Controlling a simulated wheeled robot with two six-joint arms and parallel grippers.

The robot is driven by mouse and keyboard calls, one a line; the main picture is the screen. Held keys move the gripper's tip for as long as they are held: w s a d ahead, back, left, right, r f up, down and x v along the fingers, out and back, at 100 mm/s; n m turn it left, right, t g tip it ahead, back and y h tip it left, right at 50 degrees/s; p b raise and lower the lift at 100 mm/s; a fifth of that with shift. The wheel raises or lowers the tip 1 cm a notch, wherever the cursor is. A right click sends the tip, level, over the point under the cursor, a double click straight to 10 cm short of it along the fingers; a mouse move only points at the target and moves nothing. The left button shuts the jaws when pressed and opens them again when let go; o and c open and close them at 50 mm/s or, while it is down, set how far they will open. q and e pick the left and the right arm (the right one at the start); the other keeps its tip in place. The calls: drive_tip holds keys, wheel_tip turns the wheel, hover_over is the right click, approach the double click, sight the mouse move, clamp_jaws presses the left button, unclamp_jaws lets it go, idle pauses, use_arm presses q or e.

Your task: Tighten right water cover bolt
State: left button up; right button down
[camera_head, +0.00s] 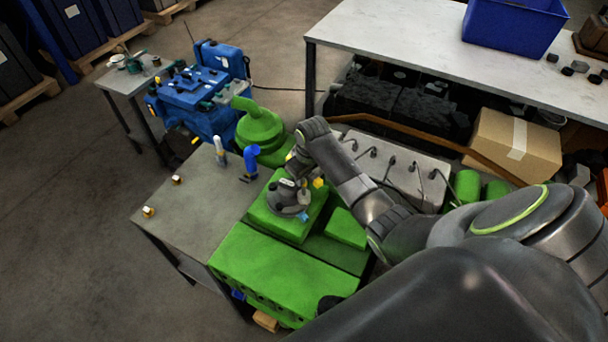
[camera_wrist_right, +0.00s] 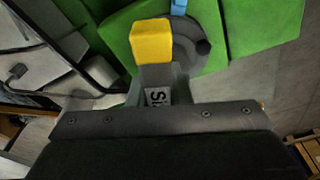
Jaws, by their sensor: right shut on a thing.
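The grey water cover (camera_head: 286,201) sits on a raised green block of the engine (camera_head: 290,265). A yellow bolt head (camera_head: 318,183) shows at the cover's right side and a blue one (camera_head: 304,216) at its near side. My right gripper (camera_head: 300,184) reaches down over the cover from above. In the right wrist view the yellow bolt head (camera_wrist_right: 152,40) lies at the ends of the fingers, which are shut on it. The blue bolt (camera_wrist_right: 178,7) stands beyond it on the cover (camera_wrist_right: 190,42). The bolt's lower end is hidden. My left gripper does not show.
A blue bent pipe (camera_head: 250,163) and a white-and-blue upright item (camera_head: 219,151) stand left of the cover. Two small brass-and-white parts (camera_head: 148,212) lie on the bare table end (camera_head: 200,205). A grey cylinder head (camera_head: 400,165) with cables lies behind my right arm.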

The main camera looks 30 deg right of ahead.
drive_tip(key=m, duration=0.4)
drive_tip(key=shift+m+h, duration=0.3)
drive_tip(key=shift+h, duration=0.1)
drive_tip(key=m, duration=0.3)
drive_tip(key=m+g+h, duration=0.1)
drive_tip(key=m, duration=1)
drive_tip(key=shift+g, duration=0.3)
drive_tip(key=m, duration=0.3)
drive_tip(key=shift+m+g, duration=0.3)
drive_tip(key=shift+m, duration=0.1)
drive_tip(key=m, duration=0.6)
drive_tip(key=shift+f+m+g, duration=0.1)
drive_tip(key=shift+m+g, duration=0.3)
